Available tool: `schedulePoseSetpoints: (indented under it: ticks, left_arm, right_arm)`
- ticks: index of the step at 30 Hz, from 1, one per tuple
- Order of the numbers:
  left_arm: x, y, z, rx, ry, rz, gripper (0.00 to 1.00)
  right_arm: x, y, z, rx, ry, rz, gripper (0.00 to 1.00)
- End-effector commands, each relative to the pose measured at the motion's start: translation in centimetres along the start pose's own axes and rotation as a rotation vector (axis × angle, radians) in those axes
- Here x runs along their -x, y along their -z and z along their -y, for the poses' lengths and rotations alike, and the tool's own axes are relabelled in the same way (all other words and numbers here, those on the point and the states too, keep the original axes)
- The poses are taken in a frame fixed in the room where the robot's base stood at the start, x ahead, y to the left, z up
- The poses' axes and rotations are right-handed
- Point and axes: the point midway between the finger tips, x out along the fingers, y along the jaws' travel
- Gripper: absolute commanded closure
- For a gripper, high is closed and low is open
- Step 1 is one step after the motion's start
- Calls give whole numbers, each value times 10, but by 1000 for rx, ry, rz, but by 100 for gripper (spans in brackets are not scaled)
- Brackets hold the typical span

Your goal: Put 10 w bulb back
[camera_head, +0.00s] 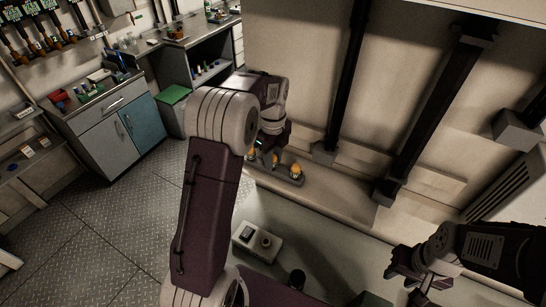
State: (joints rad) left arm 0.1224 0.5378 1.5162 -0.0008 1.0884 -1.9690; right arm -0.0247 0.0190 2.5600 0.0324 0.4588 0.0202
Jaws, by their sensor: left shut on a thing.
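Several small orange-topped bulbs stand along a grey holder (292,181) on the ledge at the foot of the beige wall. One bulb (296,170) stands clear at its right end. Another bulb (275,159) shows beside my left gripper (266,152). I cannot read which one is the 10 w bulb. My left gripper points down at the holder's left part and is shut on a bulb, mostly hidden by the gripper and arm. My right gripper (403,279) hangs at the lower right, far from the bulbs, with its jaw gap unclear.
Dark vertical posts (425,115) stand against the wall right of the holder. A small pale box (258,242) with a dark switch and a round knob lies below. Workbenches (108,135) and a green-topped box (174,95) stand at the left. The metal floor at left is clear.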

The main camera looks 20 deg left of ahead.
Motion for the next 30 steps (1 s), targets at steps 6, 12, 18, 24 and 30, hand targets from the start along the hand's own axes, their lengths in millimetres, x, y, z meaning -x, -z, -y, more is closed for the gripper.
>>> schedulePoseSetpoints:
  ticks: [6,12,18,24,30]
  left_arm:
    - [-1,0,0,0,1,0,100]
    - [-3,0,0,0,1,0,50]
    - [-3,0,0,0,1,0,50]
    - [4,0,1,0,4,2,50]
    - [43,-1,2,0,8,3,50]
  right_arm:
    - [0,0,0,0,0,0,64]
    - [-2,0,0,0,0,0,64]
    - [-2,0,0,0,0,0,64]
    - [-1,0,0,0,0,0,64]
    - [-4,0,0,0,0,0,64]
